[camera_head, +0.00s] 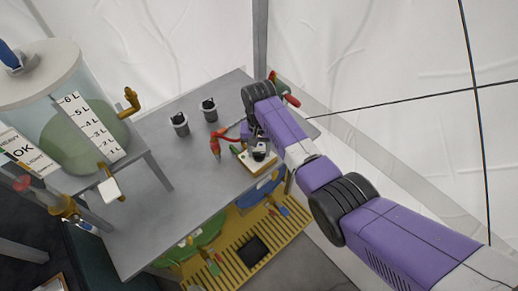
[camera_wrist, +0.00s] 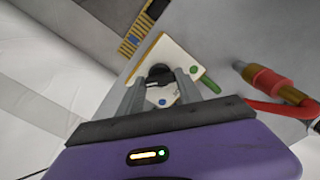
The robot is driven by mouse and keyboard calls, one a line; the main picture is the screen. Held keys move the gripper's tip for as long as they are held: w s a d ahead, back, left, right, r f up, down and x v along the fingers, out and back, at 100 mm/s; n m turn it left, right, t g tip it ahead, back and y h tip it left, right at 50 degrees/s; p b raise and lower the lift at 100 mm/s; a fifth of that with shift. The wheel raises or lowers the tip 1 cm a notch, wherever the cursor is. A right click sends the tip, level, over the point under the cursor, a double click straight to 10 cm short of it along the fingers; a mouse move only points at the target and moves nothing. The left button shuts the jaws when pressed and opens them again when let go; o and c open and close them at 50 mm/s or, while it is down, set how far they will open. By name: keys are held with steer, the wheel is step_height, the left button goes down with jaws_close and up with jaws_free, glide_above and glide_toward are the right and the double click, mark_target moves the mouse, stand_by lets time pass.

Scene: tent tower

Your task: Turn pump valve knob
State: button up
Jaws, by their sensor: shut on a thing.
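A small pale board with a yellowish edge (camera_head: 262,168) stands near the table's right end, with a round black knob (camera_head: 259,154) on it. The wrist view shows the black knob (camera_wrist: 160,74) on the white face of the board (camera_wrist: 176,55), beside a green dot, a blue dot and a green stick-like part (camera_wrist: 210,84). My gripper (camera_wrist: 159,82) comes down over the board, and its two fingers are shut on the knob, one on each side. The fingers hide part of the knob, so its turn angle cannot be told.
A red and brass nozzle with a red hose (camera_wrist: 272,84) lies close to the board. Two dark cups (camera_head: 181,124) stand on the grey table (camera_head: 150,215). A large clear tank (camera_head: 60,110) stands at left. A yellow slatted rack (camera_head: 235,255) lies below the table's front edge.

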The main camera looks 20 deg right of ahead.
mark_target(259, 153)
steer(key=shift+w+r, duration=0.1)
stand_by(0.4)
steer(key=o, duration=1.4)
step_height(259, 153, up, 8)
steer(key=shift+f, duration=0.1)
